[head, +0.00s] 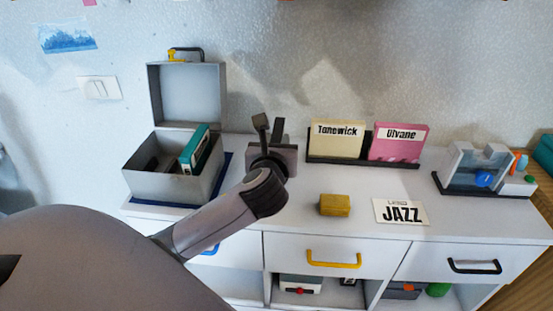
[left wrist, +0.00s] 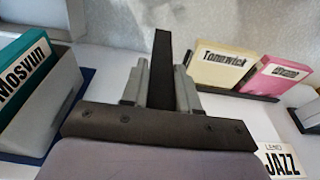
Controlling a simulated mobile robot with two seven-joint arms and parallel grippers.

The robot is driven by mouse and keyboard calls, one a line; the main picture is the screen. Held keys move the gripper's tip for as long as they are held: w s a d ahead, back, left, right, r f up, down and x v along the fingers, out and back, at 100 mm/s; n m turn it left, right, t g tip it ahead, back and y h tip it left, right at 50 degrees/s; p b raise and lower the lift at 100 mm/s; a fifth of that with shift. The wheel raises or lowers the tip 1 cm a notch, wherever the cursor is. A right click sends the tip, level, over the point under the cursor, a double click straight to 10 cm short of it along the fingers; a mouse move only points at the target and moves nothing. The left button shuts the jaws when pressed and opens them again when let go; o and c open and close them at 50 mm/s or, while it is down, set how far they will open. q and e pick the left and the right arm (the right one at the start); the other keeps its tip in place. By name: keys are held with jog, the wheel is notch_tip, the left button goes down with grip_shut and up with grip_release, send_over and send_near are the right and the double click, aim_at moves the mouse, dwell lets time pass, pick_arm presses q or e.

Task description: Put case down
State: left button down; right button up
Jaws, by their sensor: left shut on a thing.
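My left gripper (head: 268,130) is above the white cabinet top, between the open grey box and the divider rack. In the left wrist view its two grey fingers (left wrist: 160,88) are shut on a thin dark case (left wrist: 162,62), seen edge-on and standing up between them. No label shows on it. The open grey box (head: 162,186), lid raised, stands to the left on a blue mat and holds a teal case (head: 196,147). The teal case's label reads like "Mosvun" in the left wrist view (left wrist: 22,70). My right gripper is not in view.
A dark rack (head: 345,162) holds a cream "Tonewick" divider (head: 337,144) and a pink "Ulvane" divider (head: 399,146). A yellow block (head: 334,205) and a "JAZZ" card (head: 401,212) lie in front. A grey device (head: 480,168) stands at right. Clear top lies around the block.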

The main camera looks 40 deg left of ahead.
pick_arm(q)
jog(key=shift+f+b, duration=0.35)
jog(key=shift+f, duration=1.6)
jog(key=c, duration=0.8)
grip_release()
jog(key=shift+f, duration=0.15)
jog(key=shift+c, duration=0.2)
